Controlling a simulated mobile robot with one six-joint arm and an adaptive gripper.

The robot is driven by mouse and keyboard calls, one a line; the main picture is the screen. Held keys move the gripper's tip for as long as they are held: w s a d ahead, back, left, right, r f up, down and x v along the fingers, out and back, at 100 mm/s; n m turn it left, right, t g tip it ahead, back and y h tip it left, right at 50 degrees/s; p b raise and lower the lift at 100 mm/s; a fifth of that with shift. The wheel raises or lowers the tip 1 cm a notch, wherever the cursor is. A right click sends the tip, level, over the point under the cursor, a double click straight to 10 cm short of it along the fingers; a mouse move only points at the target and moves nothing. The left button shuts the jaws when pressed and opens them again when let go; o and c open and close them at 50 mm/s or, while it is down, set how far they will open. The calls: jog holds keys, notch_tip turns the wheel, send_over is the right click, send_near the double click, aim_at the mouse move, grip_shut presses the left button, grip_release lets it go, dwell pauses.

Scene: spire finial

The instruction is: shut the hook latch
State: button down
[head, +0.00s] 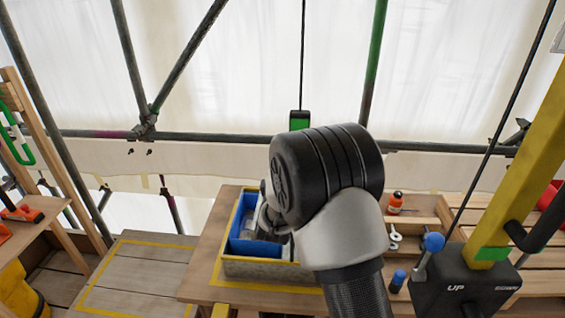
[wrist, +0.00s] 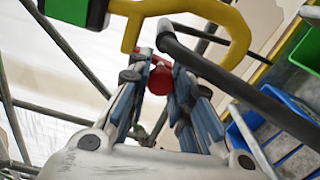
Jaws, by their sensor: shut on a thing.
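In the wrist view a yellow hook (wrist: 240,38) curves across the top, below a green block (wrist: 72,10). A black bar (wrist: 205,68) runs from inside the hook's curve down to the right. My gripper (wrist: 160,68) has its fingers closed around a red knob (wrist: 160,82), close under the hook. In the head view my arm covers the hook and knob. Only part of my gripper (head: 267,218) shows beside the wrist there. A green block (head: 299,120) hangs on a dark cable above the arm.
A blue bin (head: 250,247) sits in a box on the wooden table (head: 205,270). An orange bottle (head: 396,202) and small metal parts (head: 394,238) lie to its right. A yellow post (head: 520,160) on a black "UP" box (head: 465,285) stands at right. Scaffold poles cross behind.

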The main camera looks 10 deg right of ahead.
jog(key=c, duration=1.4)
grip_release()
jog(key=shift+s, duration=0.1)
jog(key=v, duration=1.2)
jog(key=shift+r, duration=0.1)
